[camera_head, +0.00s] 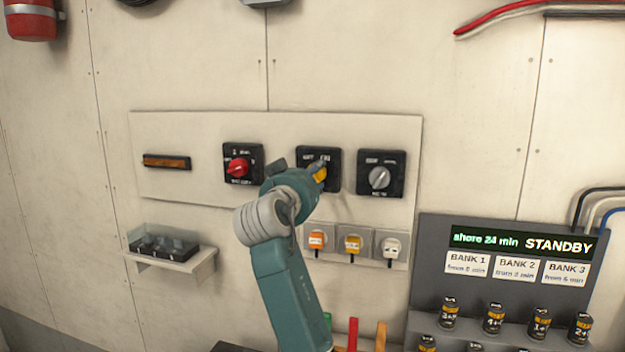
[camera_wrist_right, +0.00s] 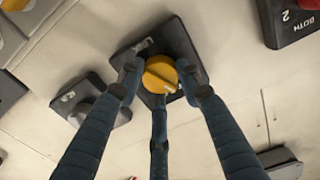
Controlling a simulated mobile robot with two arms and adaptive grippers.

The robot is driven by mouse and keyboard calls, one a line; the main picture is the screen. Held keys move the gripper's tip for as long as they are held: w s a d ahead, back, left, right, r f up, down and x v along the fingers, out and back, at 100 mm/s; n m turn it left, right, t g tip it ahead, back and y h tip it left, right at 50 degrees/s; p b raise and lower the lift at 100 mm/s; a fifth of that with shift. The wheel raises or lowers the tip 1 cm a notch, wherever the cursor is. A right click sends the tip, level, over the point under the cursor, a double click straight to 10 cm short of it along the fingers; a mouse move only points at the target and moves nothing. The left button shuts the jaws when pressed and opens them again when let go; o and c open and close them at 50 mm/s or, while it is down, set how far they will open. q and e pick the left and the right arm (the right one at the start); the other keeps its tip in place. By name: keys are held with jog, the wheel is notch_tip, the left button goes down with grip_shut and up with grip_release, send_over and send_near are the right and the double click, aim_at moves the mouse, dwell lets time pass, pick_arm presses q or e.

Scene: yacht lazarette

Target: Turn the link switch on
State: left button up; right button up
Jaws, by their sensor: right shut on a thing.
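A black square switch (camera_head: 332,155) with a yellow knob (camera_head: 320,174) sits in the middle of three rotary switches on the white wall panel. Its label is partly hidden and too blurred to read for sure. My right gripper (camera_head: 308,173) is at this knob and covers much of the switch. In the right wrist view its three fingers (camera_wrist_right: 158,92) close around the yellow knob (camera_wrist_right: 160,72). A pale mark on the knob face points toward the lower right there. My left gripper is not in view.
A red-knobbed switch (camera_head: 237,168) is to the left and a grey-knobbed switch (camera_head: 379,178) to the right, both close by. Sockets with coloured plugs (camera_head: 352,244) lie below. A small shelf (camera_head: 175,258) juts out at left. A display unit (camera_head: 510,250) reads STANDBY.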

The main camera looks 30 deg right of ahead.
jog(key=shift+f+m+b, duration=0.15)
jog(key=shift+m+b, duration=3.75)
jog(key=shift+m, duration=1.7)
jog(key=o, duration=1.1)
jog(key=shift+o, duration=0.2)
jog(key=shift+r, duration=0.2)
